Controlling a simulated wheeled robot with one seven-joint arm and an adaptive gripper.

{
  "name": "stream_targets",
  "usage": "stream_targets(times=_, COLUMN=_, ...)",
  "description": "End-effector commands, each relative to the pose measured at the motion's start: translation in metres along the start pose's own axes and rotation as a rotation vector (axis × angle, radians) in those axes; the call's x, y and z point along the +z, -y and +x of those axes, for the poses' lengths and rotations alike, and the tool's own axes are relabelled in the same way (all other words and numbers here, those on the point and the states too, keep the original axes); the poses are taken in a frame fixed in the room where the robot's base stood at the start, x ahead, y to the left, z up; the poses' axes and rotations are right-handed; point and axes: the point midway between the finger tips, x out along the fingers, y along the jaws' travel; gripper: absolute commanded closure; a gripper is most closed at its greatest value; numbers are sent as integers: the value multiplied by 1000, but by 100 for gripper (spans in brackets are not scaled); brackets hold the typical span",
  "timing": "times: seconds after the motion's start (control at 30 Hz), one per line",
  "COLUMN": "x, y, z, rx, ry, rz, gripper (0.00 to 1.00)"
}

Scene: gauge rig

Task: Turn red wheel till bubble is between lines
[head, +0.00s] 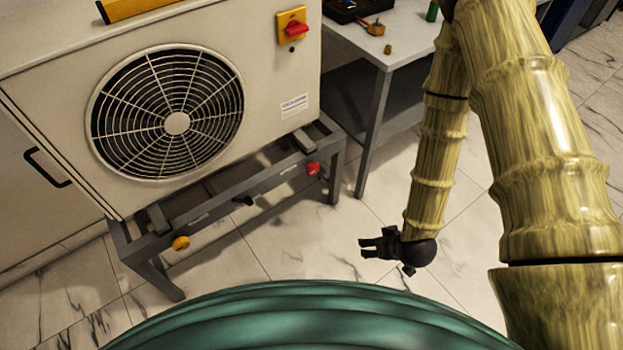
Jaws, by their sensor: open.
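The red wheel (313,168) is a small knob at the right end of the grey stand's front rail, under the white fan unit. My gripper (364,248) is open and empty, below and to the right of the red wheel and apart from it. Its fingers point left. A yellow bar (150,7), which looks like a spirit level, lies on top of the unit at the upper left, cut by the picture's edge. No bubble or lines can be made out on it.
A red switch (296,29) sits on the unit's front (265,75). A table (400,40) with tools stands to the right. Tiled floor around my gripper is clear.

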Motion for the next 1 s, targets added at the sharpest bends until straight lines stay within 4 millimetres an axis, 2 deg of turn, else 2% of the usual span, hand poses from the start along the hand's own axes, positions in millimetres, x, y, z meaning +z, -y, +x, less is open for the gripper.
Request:
stream_targets(times=0.03, x=-3, y=0, z=21, rx=-4, ry=-32, rz=-18, gripper=31)
stream_targets(times=0.4, x=-53, y=3, z=89, rx=-32, ry=-254, rz=-155, gripper=31)
stream_targets(times=0.7, x=-92, y=8, z=133, rx=-46, ry=-435, rz=-264, gripper=31)
stream_targets(times=1.0, x=-127, y=16, z=168, rx=-54, ry=-617, rz=-370, gripper=31)
